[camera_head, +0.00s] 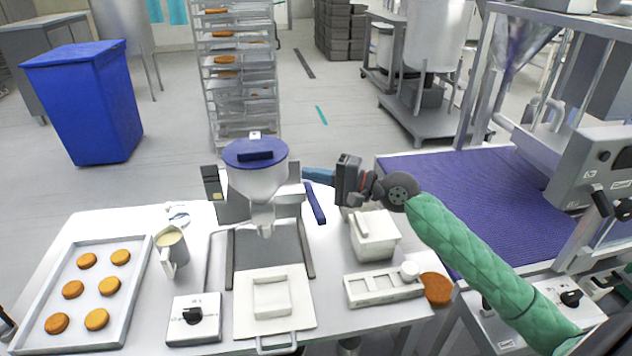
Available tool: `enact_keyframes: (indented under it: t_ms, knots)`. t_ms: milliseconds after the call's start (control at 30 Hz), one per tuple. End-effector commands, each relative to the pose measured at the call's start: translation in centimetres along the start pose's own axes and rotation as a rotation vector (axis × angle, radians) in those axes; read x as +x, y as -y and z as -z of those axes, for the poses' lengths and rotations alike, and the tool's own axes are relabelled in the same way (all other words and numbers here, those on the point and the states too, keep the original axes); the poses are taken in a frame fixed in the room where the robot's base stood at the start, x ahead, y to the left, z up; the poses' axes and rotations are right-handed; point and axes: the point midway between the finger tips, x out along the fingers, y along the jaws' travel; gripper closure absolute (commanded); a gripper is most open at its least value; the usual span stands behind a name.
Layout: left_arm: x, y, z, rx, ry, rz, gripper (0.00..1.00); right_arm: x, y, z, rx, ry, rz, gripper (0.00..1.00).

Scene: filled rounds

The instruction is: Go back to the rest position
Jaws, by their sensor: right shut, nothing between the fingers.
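My right gripper (320,174) comes in from the right on the arm with the green quilted sleeve. Its blue fingers point left and are shut with nothing between them. They are above the far side of the white table (205,255), just right of the filling machine (258,180) with the blue lid. A gap between fingers and machine is hard to judge from this angle. My left gripper is not in view.
A tray (140,290) of brown rounds and a jug (171,250) stand at left. A purple conveyor (480,190) is at right.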

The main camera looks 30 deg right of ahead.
Motion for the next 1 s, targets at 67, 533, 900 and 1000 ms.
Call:
enact_keyframes:
  t_ms: [67,533,900,1000]
  knots:
    - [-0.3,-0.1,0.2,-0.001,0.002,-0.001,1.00,-0.4,-0.2,-0.4,-0.001,0.000,-0.002,1.00]
    - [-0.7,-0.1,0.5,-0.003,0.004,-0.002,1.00,-0.5,-6.0,-3.5,-0.135,0.004,-0.117,1.00]
    - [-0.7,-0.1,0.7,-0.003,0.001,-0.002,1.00,-3.6,-23.8,-13.3,-0.613,0.089,-0.581,1.00]
    - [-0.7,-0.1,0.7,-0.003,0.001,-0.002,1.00,-5.5,-27.5,-16.0,-0.718,0.138,-0.717,1.00]
